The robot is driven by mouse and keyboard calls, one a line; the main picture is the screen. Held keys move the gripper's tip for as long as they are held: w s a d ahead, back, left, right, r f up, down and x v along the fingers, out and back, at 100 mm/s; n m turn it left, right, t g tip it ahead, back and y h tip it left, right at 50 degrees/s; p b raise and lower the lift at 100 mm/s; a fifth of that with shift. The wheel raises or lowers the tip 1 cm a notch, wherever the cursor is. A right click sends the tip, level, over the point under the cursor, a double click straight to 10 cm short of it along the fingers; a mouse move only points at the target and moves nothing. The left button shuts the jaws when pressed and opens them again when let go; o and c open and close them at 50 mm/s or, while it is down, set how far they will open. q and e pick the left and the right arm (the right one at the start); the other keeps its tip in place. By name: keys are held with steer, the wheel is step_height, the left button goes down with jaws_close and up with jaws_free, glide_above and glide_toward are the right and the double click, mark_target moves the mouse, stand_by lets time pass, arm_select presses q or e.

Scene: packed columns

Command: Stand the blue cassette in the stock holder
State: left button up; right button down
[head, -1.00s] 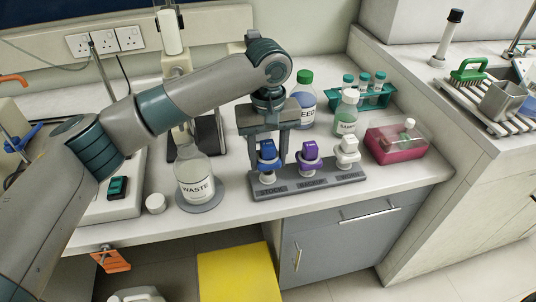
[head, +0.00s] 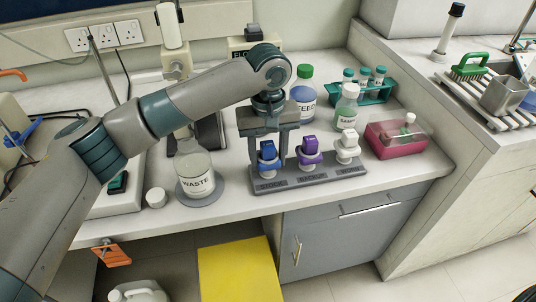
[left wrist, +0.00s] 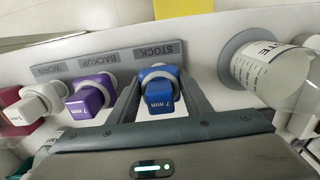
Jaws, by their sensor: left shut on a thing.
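The blue cassette (head: 267,154) is upright at the STOCK position, the left end of the grey holder rack (head: 322,177). In the left wrist view the blue cassette (left wrist: 159,102) lines up with the STOCK label. My left gripper (head: 270,150) points down from above, shut on the blue cassette, with one finger on each side. In the left wrist view the left gripper (left wrist: 160,100) has its fingers beside the cassette. Whether its base is fully seated is hard to see. My right gripper is not in view.
A purple cassette (head: 309,147) stands at BACKUP and a white one (head: 347,143) at the right end of the rack. The WASTE bottle (head: 196,175) is left of the rack. A FEED bottle (head: 303,100), a SAMPLE bottle (head: 347,110) and a pink box (head: 384,145) stand behind and right.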

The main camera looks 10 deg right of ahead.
arm_select(q)
steer(key=shift+f, duration=0.2)
steer(key=o, duration=1.6)
steer(key=shift+c, duration=0.2)
step_height(320, 180, up, 12)
